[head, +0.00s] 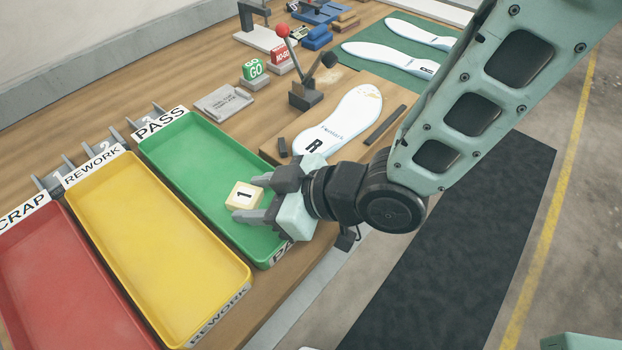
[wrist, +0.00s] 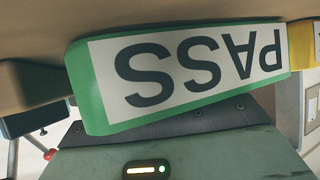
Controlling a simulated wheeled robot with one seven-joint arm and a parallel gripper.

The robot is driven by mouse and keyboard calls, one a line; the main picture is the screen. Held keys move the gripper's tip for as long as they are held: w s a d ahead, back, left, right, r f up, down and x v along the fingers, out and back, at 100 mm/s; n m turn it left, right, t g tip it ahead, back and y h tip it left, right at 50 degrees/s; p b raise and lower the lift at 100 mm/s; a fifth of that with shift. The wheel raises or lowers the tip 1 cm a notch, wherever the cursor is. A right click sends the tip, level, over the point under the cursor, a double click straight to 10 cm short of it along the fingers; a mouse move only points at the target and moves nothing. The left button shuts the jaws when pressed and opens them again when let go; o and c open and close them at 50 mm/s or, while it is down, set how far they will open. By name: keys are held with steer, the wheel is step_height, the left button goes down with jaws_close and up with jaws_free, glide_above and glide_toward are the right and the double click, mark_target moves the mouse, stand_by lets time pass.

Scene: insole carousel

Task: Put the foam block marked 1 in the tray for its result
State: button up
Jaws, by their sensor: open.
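The foam block marked 1 (head: 243,196) is cream-coloured and shows in the head view over the near part of the green PASS tray (head: 180,190). My gripper (head: 254,198) is open, with its fingers on either side of the block. I cannot tell whether the block rests on the tray floor or touches a finger. The yellow REWORK tray (head: 150,245) and the red SCRAP tray (head: 60,285) stand to the left, and both look empty. The wrist view shows the PASS label on the green tray's end (wrist: 200,70); the block is out of sight there.
A white insole marked R (head: 345,118) lies on a wooden board behind my gripper. A lever stand with a red knob (head: 283,31) and GO (head: 253,70) and NO-GO (head: 281,57) blocks stand farther back. More insoles lie on a green mat (head: 375,68).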

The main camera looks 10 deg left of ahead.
steer(key=p+v, duration=0.1)
steer(key=v, duration=0.3)
steer(key=p+v, duration=0.2)
steer(key=v, duration=0.3)
steer(key=shift+a+r, duration=0.25)
steer(key=shift+r, duration=0.15)
steer(key=p, duration=0.3)
steer(key=shift+w+a+r, duration=0.15)
steer(key=shift+a+r, duration=0.05)
steer(key=shift+r, duration=0.05)
steer(key=p, duration=0.5)
steer(key=shift+d+r, duration=0.3)
steer(key=shift+d, duration=0.1)
steer(key=d+p, duration=0.1)
steer(key=p, duration=0.3)
steer(key=shift+r, duration=0.1)
steer(key=shift+d+p, duration=0.3)
steer(key=shift+p, duration=0.4)
steer(key=shift+f, duration=0.2)
